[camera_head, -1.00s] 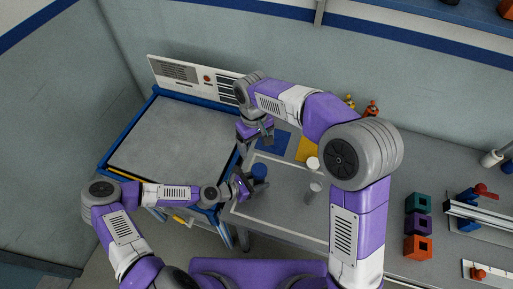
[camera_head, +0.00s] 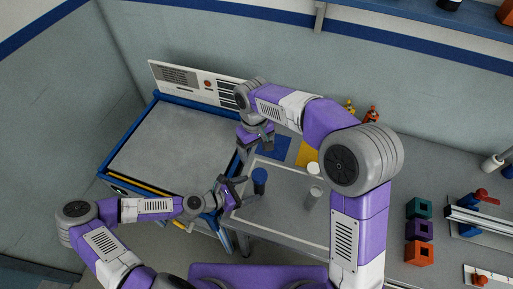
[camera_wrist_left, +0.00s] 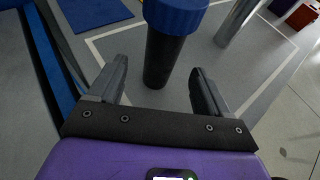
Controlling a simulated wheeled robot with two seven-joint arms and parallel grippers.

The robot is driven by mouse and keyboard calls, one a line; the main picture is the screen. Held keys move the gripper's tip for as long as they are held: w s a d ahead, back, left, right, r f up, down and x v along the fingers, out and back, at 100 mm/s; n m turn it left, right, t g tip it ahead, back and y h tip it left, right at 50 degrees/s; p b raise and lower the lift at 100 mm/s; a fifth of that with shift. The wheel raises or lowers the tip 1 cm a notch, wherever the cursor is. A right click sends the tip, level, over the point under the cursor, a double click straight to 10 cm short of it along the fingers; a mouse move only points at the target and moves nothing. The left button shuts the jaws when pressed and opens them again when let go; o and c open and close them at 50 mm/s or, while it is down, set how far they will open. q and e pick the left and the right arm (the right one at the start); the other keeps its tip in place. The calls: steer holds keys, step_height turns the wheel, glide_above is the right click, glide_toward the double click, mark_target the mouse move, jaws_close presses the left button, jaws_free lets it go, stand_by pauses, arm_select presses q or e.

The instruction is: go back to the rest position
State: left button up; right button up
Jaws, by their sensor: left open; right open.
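My left gripper (camera_head: 234,191) is open and empty, just left of a black cylinder with a blue cap (camera_head: 260,178) that stands upright on the grey bench. In the left wrist view, the open fingers (camera_wrist_left: 157,78) point towards this cylinder (camera_wrist_left: 162,57), which appears between and beyond them. My right gripper (camera_head: 252,142) is open, higher in the head view, near the blue mat (camera_head: 273,147). Its fingers are small and partly hidden there.
A white-capped cylinder (camera_head: 312,169) and a metallic cylinder (camera_head: 312,198) stand on the bench beside my right arm. A yellow mat (camera_head: 306,153) lies behind. A blue-framed grey platform (camera_head: 173,143) is left. Coloured blocks (camera_head: 419,231) stand right.

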arm_select(q)
steer(key=v, duration=0.6)
steer(key=shift+s+a+r, duration=0.15)
steer(key=shift+a+r, duration=0.05)
steer(key=shift+r, duration=0.1)
